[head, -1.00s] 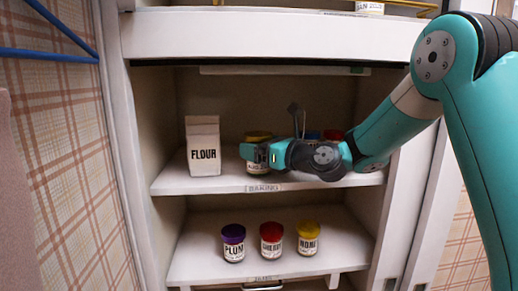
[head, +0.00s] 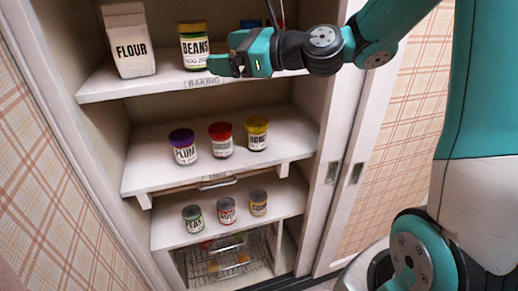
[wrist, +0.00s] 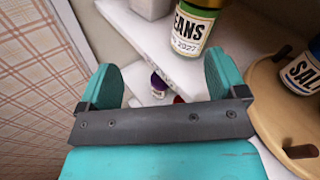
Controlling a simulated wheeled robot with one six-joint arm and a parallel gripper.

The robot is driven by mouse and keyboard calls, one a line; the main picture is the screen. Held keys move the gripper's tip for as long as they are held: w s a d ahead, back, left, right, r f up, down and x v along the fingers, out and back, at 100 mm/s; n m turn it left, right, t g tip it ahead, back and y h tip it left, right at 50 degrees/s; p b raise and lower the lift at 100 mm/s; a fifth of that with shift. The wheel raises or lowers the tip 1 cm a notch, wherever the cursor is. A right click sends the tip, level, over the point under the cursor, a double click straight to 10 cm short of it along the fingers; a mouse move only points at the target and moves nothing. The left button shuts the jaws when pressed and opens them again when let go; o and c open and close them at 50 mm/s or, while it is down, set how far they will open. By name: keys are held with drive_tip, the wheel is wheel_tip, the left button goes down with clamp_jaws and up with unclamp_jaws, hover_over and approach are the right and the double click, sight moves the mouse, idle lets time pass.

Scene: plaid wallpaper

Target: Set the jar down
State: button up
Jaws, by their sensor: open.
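The jar labelled BEANS (head: 193,46), with a yellow lid and green contents, stands upright on the top visible shelf, marked BAKING, near its front edge. In the wrist view the jar (wrist: 193,30) is beyond my fingertips and outside the gap between them. My gripper (head: 222,64) is open and empty, in front of the shelf edge just right of the jar's lower part. Its two spread fingers also show in the wrist view (wrist: 160,78).
A FLOUR carton (head: 129,45) stands left of the jar. A round wooden stand (wrist: 270,105) holding a SALT jar (wrist: 305,75) is on the right. Below are jam jars (head: 184,147), then cans (head: 193,219), then a wire basket (head: 215,262). The cupboard's right side panel is close to my arm.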

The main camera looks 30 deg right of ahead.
drive_tip(key=s+a+f+n+g+h, duration=0.1)
drive_tip(key=s+a+f+n+g, duration=0.35)
drive_tip(key=n, duration=0.45)
drive_tip(key=s+a+f+n+g, duration=0.1)
drive_tip(key=s+a+n+g, duration=0.3)
drive_tip(key=s+a+n, duration=0.3)
drive_tip(key=s+d+f+n+g+h, duration=0.2)
drive_tip(key=s+n, duration=0.5)
drive_tip(key=n, duration=0.1)
drive_tip(key=s+d+f+n+g+h, duration=0.1)
drive_tip(key=s+f+n+g+h, duration=0.1)
drive_tip(key=s+n, duration=0.6)
drive_tip(key=shift+d+f+h, duration=0.4)
drive_tip(key=shift+f+h, duration=0.05)
drive_tip(key=shift+h, duration=0.35)
drive_tip(key=shift+w, duration=0.1)
